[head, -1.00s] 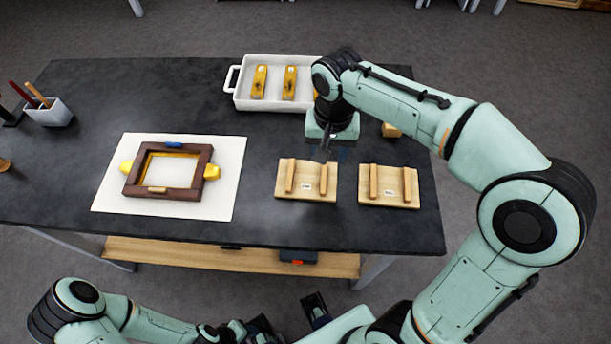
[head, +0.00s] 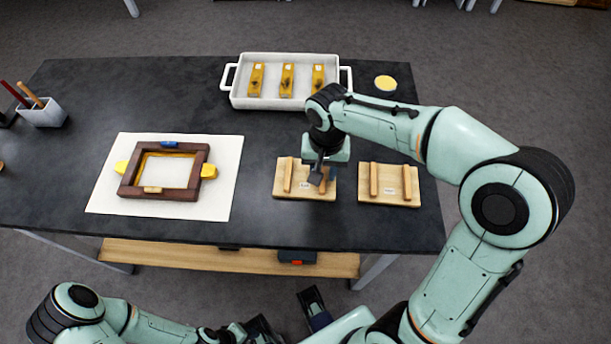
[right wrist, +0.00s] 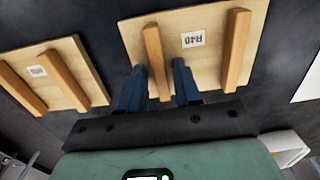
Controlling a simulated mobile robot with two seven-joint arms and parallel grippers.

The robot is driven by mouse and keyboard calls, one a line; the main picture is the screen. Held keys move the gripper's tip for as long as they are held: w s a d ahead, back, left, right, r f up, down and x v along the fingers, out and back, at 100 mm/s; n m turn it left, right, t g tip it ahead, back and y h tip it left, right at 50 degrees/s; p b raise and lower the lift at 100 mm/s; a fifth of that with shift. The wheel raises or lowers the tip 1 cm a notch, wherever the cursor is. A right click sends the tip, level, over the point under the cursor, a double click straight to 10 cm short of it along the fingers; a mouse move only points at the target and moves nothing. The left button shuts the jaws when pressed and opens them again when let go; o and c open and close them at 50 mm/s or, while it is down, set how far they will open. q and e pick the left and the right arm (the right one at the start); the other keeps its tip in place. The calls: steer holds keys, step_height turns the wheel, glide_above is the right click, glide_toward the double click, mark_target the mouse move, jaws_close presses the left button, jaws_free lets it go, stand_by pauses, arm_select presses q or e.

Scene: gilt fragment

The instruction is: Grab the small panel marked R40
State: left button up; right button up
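The small panel marked R40 (head: 295,179) is a light wooden board with two raised bars, lying flat on the dark table. Its label reads upside down in the right wrist view (right wrist: 192,40). My right gripper (head: 322,182) is over the panel's right bar. In the right wrist view its two blue fingers (right wrist: 160,88) are apart, with the bar (right wrist: 153,55) lined up between them. I cannot tell whether the fingertips touch the panel. My left gripper (head: 288,318) is low at the front, away from the table top, partly hidden.
A similar panel (head: 404,186) lies just right. A white tray (head: 240,98) with three gilt pieces is behind, beside a round yellow dish (head: 385,83). A dark frame (head: 128,184) lies on a white sheet (head: 225,180) at left. A pen cup (head: 45,114) stands far left.

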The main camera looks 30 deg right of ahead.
jaws_close()
